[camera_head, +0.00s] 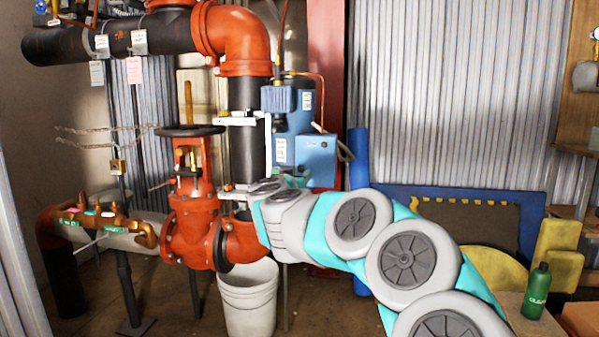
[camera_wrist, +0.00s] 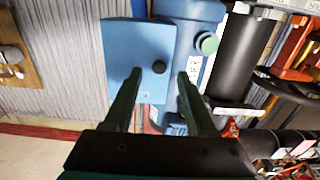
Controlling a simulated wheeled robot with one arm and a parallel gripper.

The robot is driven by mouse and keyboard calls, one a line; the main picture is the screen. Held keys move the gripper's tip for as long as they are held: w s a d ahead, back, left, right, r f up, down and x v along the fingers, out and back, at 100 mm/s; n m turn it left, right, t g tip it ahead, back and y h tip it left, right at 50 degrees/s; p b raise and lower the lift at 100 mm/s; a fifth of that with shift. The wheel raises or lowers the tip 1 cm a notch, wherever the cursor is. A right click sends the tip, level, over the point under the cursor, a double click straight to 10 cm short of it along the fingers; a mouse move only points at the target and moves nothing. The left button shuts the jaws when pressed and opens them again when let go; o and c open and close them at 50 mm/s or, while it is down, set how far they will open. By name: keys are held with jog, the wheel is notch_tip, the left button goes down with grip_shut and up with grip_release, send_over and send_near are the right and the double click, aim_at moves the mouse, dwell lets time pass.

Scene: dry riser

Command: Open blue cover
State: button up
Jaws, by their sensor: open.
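The blue cover (camera_head: 316,155) is a light blue panel on the front of a darker blue box (camera_head: 290,110) beside the black riser pipe. In the wrist view the cover (camera_wrist: 125,45) faces me nearly square on, with a dark round knob (camera_wrist: 159,67) near one edge. The cover looks shut. My gripper (camera_wrist: 160,78) is open, its two dark green fingers apart with the knob appearing between their tips. Nothing is held, and I cannot tell whether a finger touches the cover. In the head view my arm hides most of the gripper.
An orange valve (camera_head: 192,205) and the black riser pipe (camera_head: 245,150) stand left of the box. A white bucket (camera_head: 248,300) is on the floor below. A blue upright tube (camera_head: 359,180) stands right of the box, before a corrugated wall (camera_head: 450,90).

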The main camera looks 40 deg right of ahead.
aim_at(300, 169)
jog(key=shift+x, duration=1.95)
jog(key=shift+s, duration=0.1)
grip_shut()
